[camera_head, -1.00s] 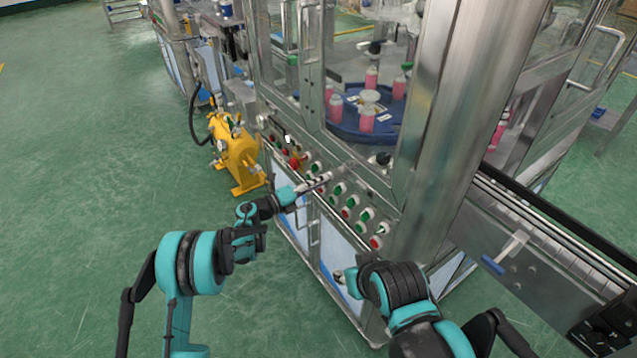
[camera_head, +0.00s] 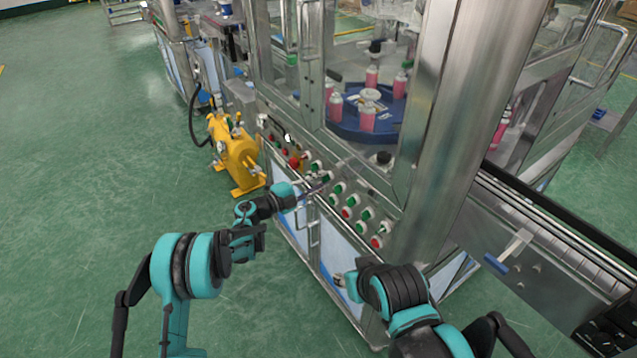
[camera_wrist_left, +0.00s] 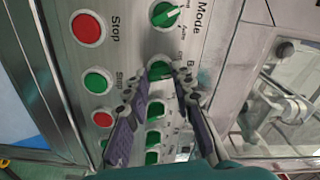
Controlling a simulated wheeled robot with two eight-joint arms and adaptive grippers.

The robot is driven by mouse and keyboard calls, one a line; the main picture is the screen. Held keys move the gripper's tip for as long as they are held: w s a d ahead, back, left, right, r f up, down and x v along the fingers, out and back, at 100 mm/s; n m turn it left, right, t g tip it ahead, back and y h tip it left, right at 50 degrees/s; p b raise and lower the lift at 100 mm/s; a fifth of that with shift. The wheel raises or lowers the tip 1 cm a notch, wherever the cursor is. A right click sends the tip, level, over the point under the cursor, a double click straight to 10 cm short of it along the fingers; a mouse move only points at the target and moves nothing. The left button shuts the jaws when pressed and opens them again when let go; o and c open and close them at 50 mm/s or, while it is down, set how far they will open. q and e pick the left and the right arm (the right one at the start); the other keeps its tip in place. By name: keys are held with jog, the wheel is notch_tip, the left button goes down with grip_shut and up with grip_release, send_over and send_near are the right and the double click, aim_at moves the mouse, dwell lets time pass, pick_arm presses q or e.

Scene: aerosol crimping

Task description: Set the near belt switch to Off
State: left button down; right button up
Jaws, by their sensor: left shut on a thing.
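The control panel (camera_head: 350,200) on the machine's front carries green rotary switches and red and green buttons. My left gripper (camera_head: 324,184) reaches the panel from the left. In the left wrist view my left gripper (camera_wrist_left: 165,77) has one finger on each side of a green switch knob (camera_wrist_left: 161,70) and is shut on it. The fingertips partly hide the knob, and its label cannot be read, so I cannot tell its setting. A green Mode switch (camera_wrist_left: 166,14) sits above it in that view.
Several other green knobs (camera_wrist_left: 154,109) lie close to the fingers, with a red Stop button (camera_wrist_left: 88,28) beside the row. A metal post (camera_head: 440,130) and a conveyor (camera_head: 540,250) stand right of the panel. A yellow machine (camera_head: 238,158) stands left on open floor.

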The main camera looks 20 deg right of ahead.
pick_arm(q)
jog(key=shift+n, duration=1.2)
jog(key=c, duration=1.3)
grip_release()
jog(key=shift+a, duration=0.1)
jog(key=v, duration=1.1)
jog(key=shift+s+a, duration=0.15)
jog(key=shift+a, duration=0.25)
